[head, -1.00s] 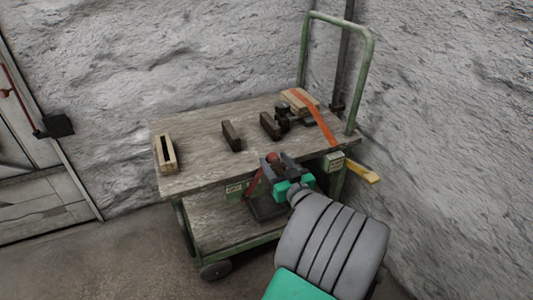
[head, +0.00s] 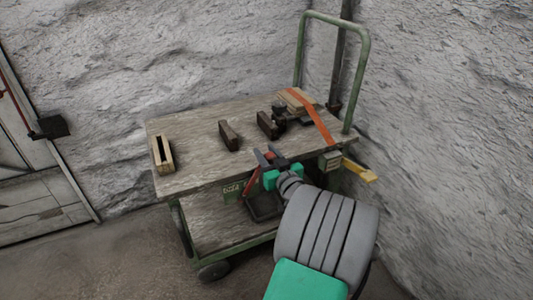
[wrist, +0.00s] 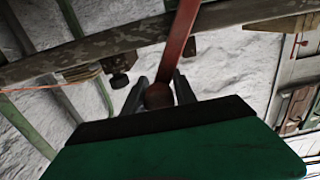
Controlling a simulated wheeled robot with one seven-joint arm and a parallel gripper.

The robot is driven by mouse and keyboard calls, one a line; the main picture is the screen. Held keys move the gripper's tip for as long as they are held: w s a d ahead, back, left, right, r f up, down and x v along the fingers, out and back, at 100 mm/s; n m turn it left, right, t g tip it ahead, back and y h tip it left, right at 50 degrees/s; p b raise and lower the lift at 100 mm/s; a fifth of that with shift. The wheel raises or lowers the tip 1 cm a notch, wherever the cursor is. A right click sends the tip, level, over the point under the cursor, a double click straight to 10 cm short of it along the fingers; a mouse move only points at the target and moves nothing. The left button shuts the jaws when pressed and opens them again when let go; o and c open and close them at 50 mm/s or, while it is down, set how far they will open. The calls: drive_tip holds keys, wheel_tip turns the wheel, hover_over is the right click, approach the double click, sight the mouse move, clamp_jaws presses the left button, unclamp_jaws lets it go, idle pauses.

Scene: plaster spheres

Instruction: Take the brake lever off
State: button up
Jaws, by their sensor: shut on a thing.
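The brake lever is a flat red bar (head: 250,184) at the cart's front edge, slanting up from below the deck edge. In the wrist view the red bar (wrist: 178,45) runs up and away from a dark red ball knob (wrist: 158,96). My gripper (head: 267,156) is at the cart's front edge; its two grey fingers (wrist: 163,85) stand on either side of the knob and are shut on it. The lever's lower mount cannot be made out.
The cart's wooden deck (head: 190,140) carries a slotted wood block (head: 162,154), two dark blocks (head: 229,135) and strapped boards (head: 297,101). A yellow handle (head: 358,171) juts out right. A black tray (head: 265,208) lies below. Rough walls stand behind and right.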

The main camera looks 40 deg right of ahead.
clamp_jaws()
drive_tip(key=shift+d, duration=0.1)
idle(0.7)
